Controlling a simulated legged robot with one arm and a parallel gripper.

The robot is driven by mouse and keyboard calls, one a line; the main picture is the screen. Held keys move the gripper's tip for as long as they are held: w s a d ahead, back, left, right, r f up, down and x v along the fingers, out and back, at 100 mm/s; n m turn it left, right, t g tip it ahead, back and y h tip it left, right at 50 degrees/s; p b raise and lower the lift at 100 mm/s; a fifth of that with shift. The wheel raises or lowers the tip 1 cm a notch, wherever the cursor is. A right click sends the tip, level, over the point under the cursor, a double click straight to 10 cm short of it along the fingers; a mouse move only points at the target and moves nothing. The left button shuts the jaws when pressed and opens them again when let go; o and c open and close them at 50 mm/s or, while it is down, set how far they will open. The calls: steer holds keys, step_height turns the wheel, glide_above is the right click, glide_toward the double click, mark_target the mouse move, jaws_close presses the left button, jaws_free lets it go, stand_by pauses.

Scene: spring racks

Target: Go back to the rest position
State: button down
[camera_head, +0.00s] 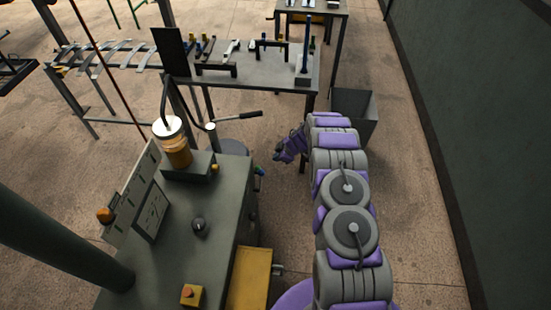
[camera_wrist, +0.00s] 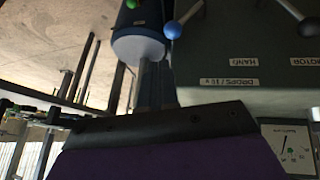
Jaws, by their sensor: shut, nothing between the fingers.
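My gripper (camera_head: 278,158) is at the end of my purple and grey arm in the head view, in the gap to the right of the green-grey machine cabinet (camera_head: 190,230). In the wrist view the fingers of my gripper (camera_wrist: 155,84) are together and hold nothing. Past them is a rounded blue and white part (camera_wrist: 138,35). A blue ball knob (camera_wrist: 173,29) and a green ball (camera_wrist: 131,4) show near the fingertips. I cannot tell whether the fingers touch any of these.
The cabinet panel bears upside-down labels and a dial (camera_wrist: 290,150) in the wrist view. A workbench with tools (camera_head: 260,70) stands ahead, with a grey bin (camera_head: 355,115) to its right. A yellow box (camera_head: 250,278) sits beside the cabinet. Floor is clear on the right, up to a dark wall (camera_head: 475,100).

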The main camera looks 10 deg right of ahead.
steer(key=shift+d, duration=0.3)
